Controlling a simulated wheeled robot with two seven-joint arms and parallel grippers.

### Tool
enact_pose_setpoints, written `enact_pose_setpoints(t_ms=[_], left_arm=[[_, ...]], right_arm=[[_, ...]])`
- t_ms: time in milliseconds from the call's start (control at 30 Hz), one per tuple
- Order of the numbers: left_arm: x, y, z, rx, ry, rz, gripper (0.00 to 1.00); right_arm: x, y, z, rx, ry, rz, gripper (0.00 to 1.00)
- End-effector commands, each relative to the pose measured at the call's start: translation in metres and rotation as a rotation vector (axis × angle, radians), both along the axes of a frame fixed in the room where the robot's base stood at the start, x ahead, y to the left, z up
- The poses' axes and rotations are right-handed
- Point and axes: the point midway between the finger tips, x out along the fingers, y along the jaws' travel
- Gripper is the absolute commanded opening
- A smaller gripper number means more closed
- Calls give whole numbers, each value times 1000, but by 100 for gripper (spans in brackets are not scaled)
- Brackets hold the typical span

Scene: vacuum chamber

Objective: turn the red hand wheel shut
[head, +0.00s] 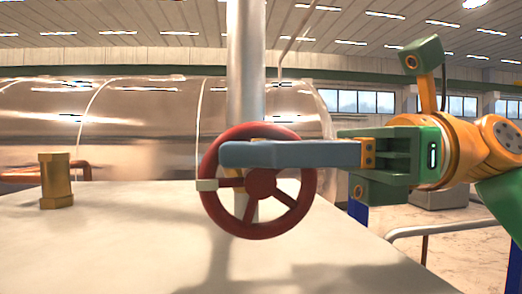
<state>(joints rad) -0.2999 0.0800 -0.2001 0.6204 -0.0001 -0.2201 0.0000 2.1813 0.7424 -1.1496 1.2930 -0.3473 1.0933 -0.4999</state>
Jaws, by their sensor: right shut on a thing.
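The red hand wheel (310,184) stands upright in the middle of the head view, with a red hub and spokes and a pale block on its left rim. My right gripper (232,154) comes in from the right. Its long blue-grey fingers lie across the upper part of the wheel, with the tips at the upper left rim. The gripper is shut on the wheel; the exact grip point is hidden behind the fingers. My left gripper is not in view.
A grey vertical pipe (246,60) rises behind the wheel. A pale flat surface (110,245) spreads below, with a brass fitting (56,182) at left. A large shiny cylinder (140,125) lies behind. A grey rail (440,228) runs at lower right.

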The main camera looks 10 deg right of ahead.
Motion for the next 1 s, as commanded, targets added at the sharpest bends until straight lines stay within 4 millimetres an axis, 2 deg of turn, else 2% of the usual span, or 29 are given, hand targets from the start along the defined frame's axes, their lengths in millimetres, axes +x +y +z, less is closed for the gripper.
enact_pose_setpoints(t_ms=[300,333,400,433,733,1000], left_arm=[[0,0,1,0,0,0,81],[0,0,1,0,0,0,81],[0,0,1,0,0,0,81],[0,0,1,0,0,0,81],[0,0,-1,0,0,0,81],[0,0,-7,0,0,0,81]], right_arm=[[0,-1,4,12,-1,-3,0],[0,-1,4,11,-1,-3,26],[0,-1,4,10,-1,-2,44],[0,-1,3,9,-1,-2,48],[0,-4,1,6,-1,-2,48],[1,-57,2,10,0,-4,48]])
